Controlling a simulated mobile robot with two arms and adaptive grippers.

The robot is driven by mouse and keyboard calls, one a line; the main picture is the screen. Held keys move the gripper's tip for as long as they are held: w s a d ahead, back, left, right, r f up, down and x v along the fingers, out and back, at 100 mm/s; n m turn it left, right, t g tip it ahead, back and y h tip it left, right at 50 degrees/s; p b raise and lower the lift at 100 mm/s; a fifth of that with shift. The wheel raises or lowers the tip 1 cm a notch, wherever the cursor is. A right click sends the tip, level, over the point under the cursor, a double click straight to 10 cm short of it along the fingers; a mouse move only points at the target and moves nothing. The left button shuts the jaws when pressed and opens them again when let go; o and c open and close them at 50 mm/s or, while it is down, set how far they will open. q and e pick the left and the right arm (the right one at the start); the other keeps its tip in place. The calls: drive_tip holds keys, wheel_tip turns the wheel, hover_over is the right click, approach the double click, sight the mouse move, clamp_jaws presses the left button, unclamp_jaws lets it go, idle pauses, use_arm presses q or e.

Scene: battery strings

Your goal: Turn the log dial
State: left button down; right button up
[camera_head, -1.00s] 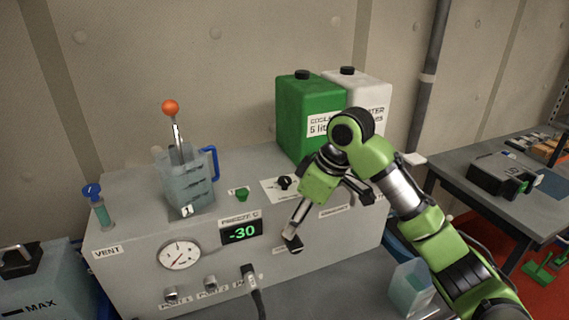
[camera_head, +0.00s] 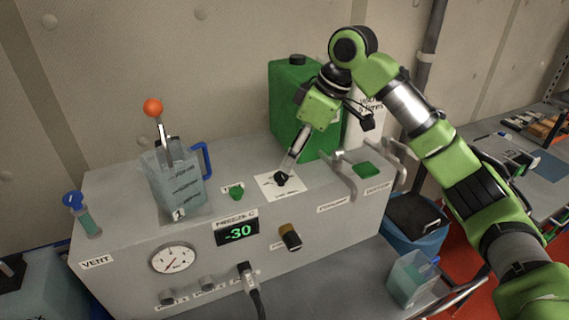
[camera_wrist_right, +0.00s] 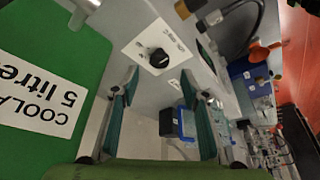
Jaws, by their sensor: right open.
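The log dial, a black knob on a white label plate (camera_head: 294,187), sits on top of the grey machine. In the head view my right gripper (camera_head: 287,176) is right at the knob, its fingers reaching down from above. In the right wrist view the black knob (camera_wrist_right: 159,58) shows whole on its plate, beyond the fingertips. My right gripper (camera_wrist_right: 155,85) is open there, with nothing between its fingers. I cannot tell from the head view whether a finger touches the knob. My left gripper is not in view.
A green coolant canister (camera_head: 287,100) stands close behind the dial, next to a white one. Metal handles (camera_head: 345,172) rise to the right.

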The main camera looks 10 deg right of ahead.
sight(282, 175)
drive_tip(key=p+x, duration=0.1)
drive_tip(key=x, duration=0.4)
drive_tip(key=shift+f, duration=0.1)
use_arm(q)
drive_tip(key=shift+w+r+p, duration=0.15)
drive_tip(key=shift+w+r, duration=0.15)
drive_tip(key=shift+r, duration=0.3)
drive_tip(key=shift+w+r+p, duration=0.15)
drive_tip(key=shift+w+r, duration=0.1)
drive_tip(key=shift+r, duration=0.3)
use_arm(e)
drive_tip(key=shift+w+a+f, duration=0.1)
drive_tip(key=shift+a+f, duration=0.05)
drive_tip(key=shift+f, duration=0.25)
drive_tip(key=c, duration=1.1)
